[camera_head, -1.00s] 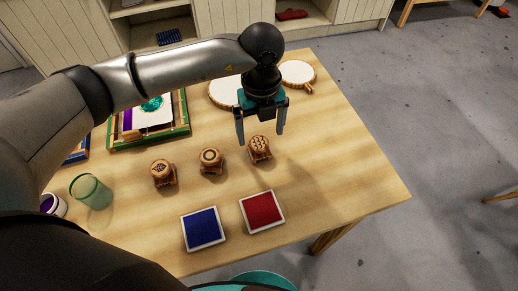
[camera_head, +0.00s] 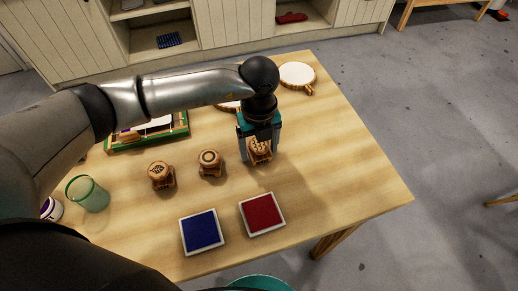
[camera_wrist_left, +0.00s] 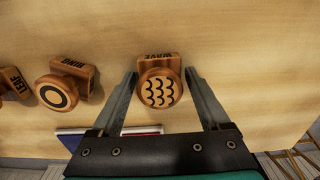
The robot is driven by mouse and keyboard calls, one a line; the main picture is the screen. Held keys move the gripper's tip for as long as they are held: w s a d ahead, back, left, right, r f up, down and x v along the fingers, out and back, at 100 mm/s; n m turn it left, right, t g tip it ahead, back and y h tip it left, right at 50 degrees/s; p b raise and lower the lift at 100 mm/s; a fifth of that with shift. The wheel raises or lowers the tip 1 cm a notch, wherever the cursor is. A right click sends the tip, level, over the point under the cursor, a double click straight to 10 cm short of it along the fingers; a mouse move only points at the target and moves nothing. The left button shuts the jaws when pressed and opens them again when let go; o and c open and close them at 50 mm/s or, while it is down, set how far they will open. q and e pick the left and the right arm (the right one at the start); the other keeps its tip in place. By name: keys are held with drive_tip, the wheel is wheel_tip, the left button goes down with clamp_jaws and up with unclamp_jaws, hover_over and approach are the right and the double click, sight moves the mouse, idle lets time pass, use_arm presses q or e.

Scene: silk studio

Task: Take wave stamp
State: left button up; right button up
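The wave stamp (camera_head: 260,152) is a wooden block with a round knob marked with wavy lines. It stands on the table, and in the left wrist view the wave stamp (camera_wrist_left: 158,88) shows the word WAVE on its base. My left gripper (camera_head: 260,155) is lowered around it. In the left wrist view the fingers of the left gripper (camera_wrist_left: 160,82) are open, one on each side of the stamp, with a small gap visible. The ring stamp (camera_head: 210,163) and the leaf stamp (camera_head: 161,175) stand to its left. My right gripper is not in view.
A blue ink pad (camera_head: 202,231) and a red ink pad (camera_head: 262,214) lie in front of the stamps. A green glass (camera_head: 88,194) stands at the left. A round white hoop (camera_head: 297,75) lies at the back. The table's right side is clear.

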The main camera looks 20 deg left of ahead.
use_arm(q)
drive_tip(key=c, duration=0.8)
drive_tip(key=shift+r, duration=0.15)
wheel_tip(320, 180, up, 20)
drive_tip(key=p, duration=0.3)
